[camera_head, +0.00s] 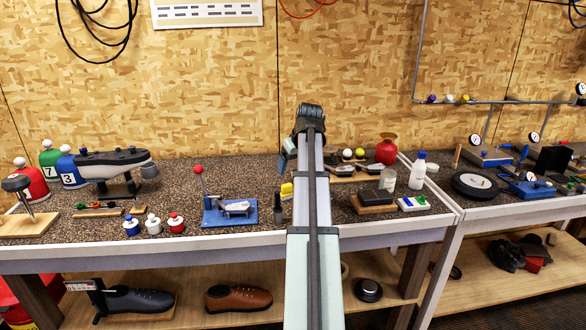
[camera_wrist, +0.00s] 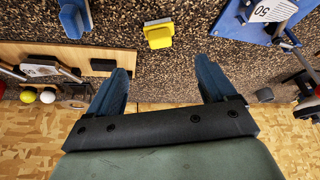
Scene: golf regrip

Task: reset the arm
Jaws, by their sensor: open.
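My arm reaches forward over the speckled workbench (camera_head: 170,180) in the head view. My gripper (camera_wrist: 160,85) shows in the wrist view with two blue fingers spread well apart and nothing between them. In the head view the fingers are mostly hidden by my arm. A yellow block with a grey part (camera_wrist: 158,36) lies on the bench beyond the gap between the fingers, apart from them. It also shows left of my arm in the head view (camera_head: 287,191).
To the right are a red container (camera_head: 387,152), a white bottle with a blue cap (camera_head: 418,172) and a black block on wood (camera_head: 373,200).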

